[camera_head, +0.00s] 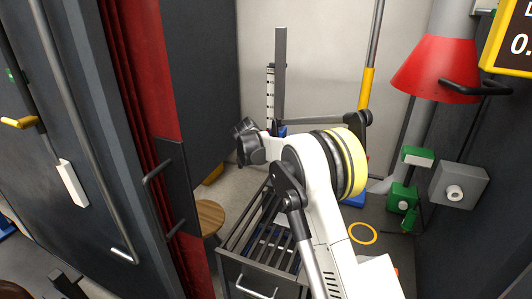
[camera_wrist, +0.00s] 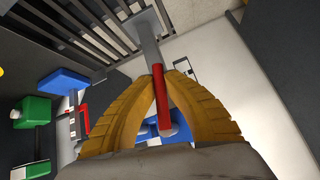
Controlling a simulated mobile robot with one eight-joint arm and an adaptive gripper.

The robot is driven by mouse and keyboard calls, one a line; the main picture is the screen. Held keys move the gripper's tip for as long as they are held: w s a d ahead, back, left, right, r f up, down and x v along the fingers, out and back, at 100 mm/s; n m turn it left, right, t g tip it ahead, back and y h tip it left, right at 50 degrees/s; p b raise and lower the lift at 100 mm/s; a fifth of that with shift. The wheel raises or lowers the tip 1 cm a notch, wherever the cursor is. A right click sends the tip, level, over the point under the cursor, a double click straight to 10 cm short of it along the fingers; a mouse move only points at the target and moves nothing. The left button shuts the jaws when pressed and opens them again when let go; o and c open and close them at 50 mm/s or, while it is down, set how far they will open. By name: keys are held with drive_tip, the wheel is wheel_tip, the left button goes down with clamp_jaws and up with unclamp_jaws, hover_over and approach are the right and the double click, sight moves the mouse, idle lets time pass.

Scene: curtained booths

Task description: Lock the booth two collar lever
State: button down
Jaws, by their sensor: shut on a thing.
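My gripper (camera_wrist: 158,72) shows in the wrist view, with its yellow fingers closed around a red-gripped lever (camera_wrist: 162,105). The lever's grey metal bar (camera_wrist: 145,38) runs up between the fingertips. A blue part (camera_wrist: 148,131) shows behind the red grip, partly covered by the fingers. In the head view, a grey upright post (camera_head: 280,65) with a marked scale (camera_head: 270,92) stands in the booth, with a bit of blue (camera_head: 282,130) low on it. My arm hides the gripper and the lever there. I cannot tell the lever's locked state.
A slatted dark rack (camera_head: 262,238) stands below my arm, with a round wooden stool (camera_head: 209,214) to its left. A red curtain (camera_head: 145,80) and dark panels close the left side. A red cone-shaped hood (camera_head: 436,68) and green fittings (camera_head: 404,195) are at right.

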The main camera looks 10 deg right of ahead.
drive_tip(key=shift+s+d+n+g+h, duration=0.25)
drive_tip(key=shift+d+n+g+h, duration=0.15)
drive_tip(key=shift+d+g+h, duration=0.15)
idle(0.4)
drive_tip(key=c, duration=1.4)
unclamp_jaws()
drive_tip(key=shift+d, duration=0.1)
drive_tip(key=shift+a, duration=0.2)
drive_tip(key=v, duration=1.2)
drive_tip(key=shift+s, duration=0.1)
